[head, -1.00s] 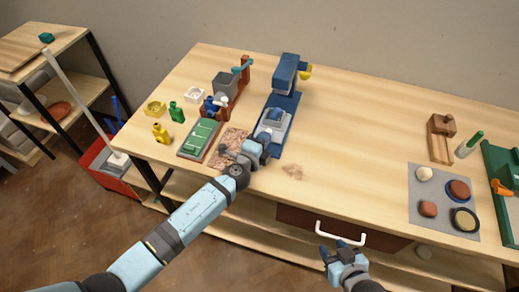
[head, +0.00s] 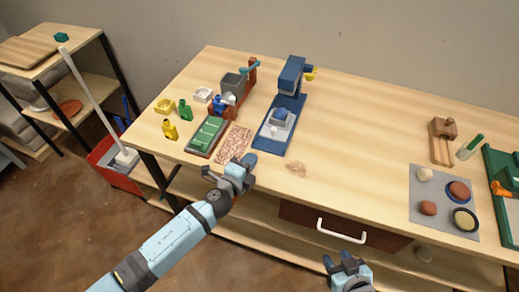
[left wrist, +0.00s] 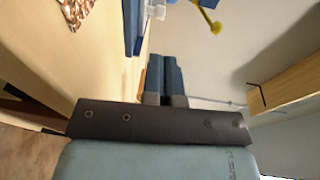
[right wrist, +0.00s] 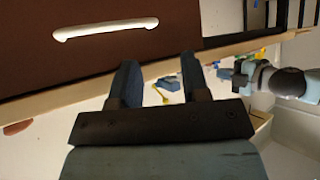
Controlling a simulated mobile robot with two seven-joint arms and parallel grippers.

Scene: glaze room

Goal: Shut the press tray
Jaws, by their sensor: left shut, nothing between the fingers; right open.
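The blue press (head: 291,82) stands on the table, left of the middle, on a long blue base. My left gripper (head: 243,160) is shut and empty at the table's front edge, apart from the tray. In the left wrist view its closed fingers (left wrist: 165,80) show below part of the blue press (left wrist: 136,28). My right gripper (head: 345,258) is open and empty in front of the drawer; its spread fingers show in the right wrist view (right wrist: 160,75).
Left of the press lie a speckled mat (head: 234,144), a green-topped block (head: 207,136) and small yellow and green bottles. A drawer with a white handle (head: 341,231) is under the table edge.

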